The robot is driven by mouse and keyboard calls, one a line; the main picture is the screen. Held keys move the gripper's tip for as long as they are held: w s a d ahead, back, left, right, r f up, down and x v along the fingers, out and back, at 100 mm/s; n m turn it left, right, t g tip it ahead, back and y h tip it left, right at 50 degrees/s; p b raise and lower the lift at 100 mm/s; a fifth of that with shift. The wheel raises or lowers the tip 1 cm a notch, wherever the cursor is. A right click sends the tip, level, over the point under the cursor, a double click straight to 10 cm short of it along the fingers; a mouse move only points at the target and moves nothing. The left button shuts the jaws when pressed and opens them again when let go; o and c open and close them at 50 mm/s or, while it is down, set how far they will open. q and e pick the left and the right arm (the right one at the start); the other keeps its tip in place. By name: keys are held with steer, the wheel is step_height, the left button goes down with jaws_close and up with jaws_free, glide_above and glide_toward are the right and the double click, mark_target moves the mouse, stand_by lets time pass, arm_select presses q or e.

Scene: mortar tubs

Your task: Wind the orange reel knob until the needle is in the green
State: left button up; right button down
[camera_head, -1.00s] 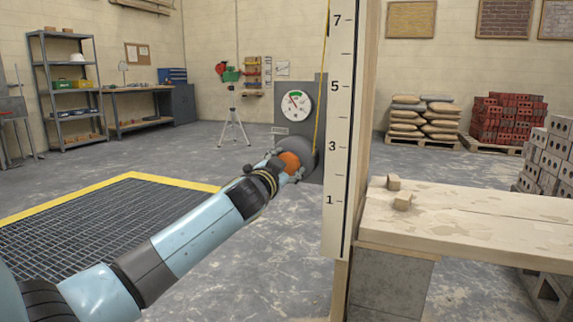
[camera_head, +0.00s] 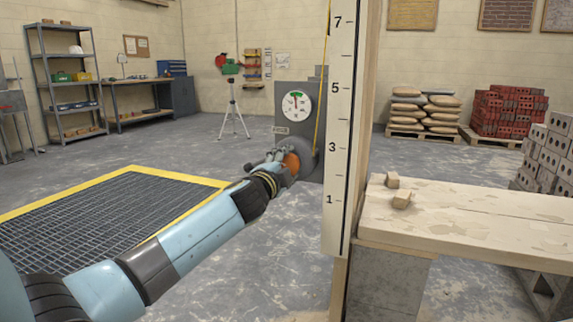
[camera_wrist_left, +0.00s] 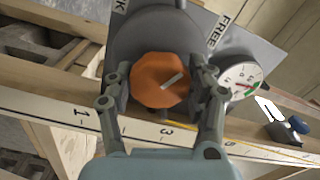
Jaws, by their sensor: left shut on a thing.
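The orange reel knob (camera_head: 291,162) is on the front of a grey reel; it also shows in the left wrist view (camera_wrist_left: 160,80), with a pale mark on its face. My left gripper (camera_head: 283,160) is shut on the knob, its fingers (camera_wrist_left: 163,92) on either side of it. The round white gauge (camera_head: 296,107) is on the grey panel above the reel and at the right in the wrist view (camera_wrist_left: 242,82). Its needle points roughly up, at or close to the green band; the exact spot is too small to tell. My right gripper is out of view.
A tall numbered board (camera_head: 338,130) stands close right of the reel, with a yellow line beside it. A yellow-edged floor grate (camera_head: 110,222) lies left under my arm.

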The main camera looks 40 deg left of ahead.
arm_select(q)
steer(key=shift+f+m, duration=0.1)
steer(key=shift+m, duration=0.2)
steer(key=o, duration=1.2)
steer(key=v, duration=1.2)
